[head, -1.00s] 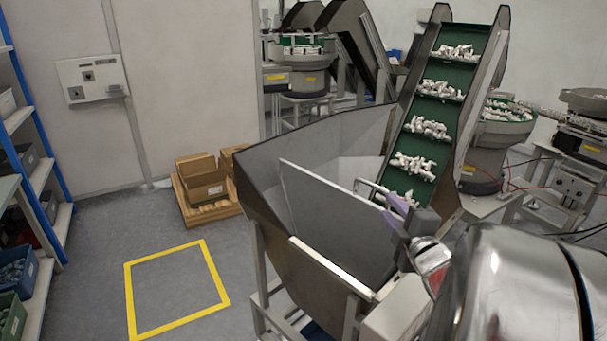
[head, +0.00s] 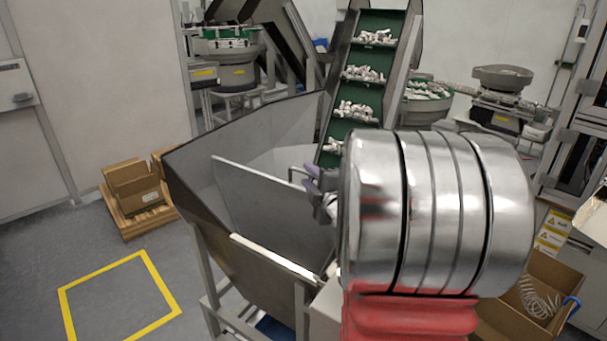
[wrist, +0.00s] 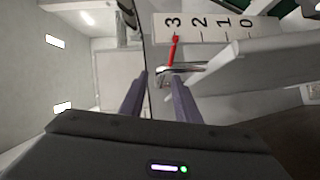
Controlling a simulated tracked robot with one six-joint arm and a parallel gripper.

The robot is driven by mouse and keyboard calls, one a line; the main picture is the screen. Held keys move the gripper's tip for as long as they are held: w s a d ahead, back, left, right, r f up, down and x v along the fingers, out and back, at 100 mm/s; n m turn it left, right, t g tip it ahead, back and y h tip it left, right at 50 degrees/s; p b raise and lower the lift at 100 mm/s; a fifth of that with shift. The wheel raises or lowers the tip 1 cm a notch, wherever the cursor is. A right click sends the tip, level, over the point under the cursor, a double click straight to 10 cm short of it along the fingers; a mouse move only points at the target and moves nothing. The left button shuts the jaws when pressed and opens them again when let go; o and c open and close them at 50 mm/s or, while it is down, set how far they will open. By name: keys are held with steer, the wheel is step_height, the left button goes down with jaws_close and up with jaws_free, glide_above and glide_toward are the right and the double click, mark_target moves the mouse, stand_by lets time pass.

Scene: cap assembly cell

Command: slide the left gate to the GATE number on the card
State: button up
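The gate is a grey upright panel (head: 260,205) in the open hopper, with a thin bent metal handle (head: 297,170) at its upper right. My gripper (head: 316,182) is at the handle, with purple fingers; my silver arm hides part of it. In the wrist view my gripper (wrist: 158,78) has its two fingers apart, and a small metal piece of the handle (wrist: 162,80) shows between the tips. I cannot tell whether they touch it. A red pointer (wrist: 174,48) stands at the 3 on a white scale (wrist: 211,27) marked 3, 2, 1, 0. No readable card shows.
The hopper's dark side wall (head: 195,205) surrounds the panel. A green conveyor (head: 362,75) carrying white parts rises behind it. Cardboard boxes (head: 138,188) sit on a pallet at left. A yellow floor square (head: 150,262) is empty.

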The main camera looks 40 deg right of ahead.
steer(key=shift+x, duration=1.45)
steer(key=shift+c, duration=0.4)
jaws_close()
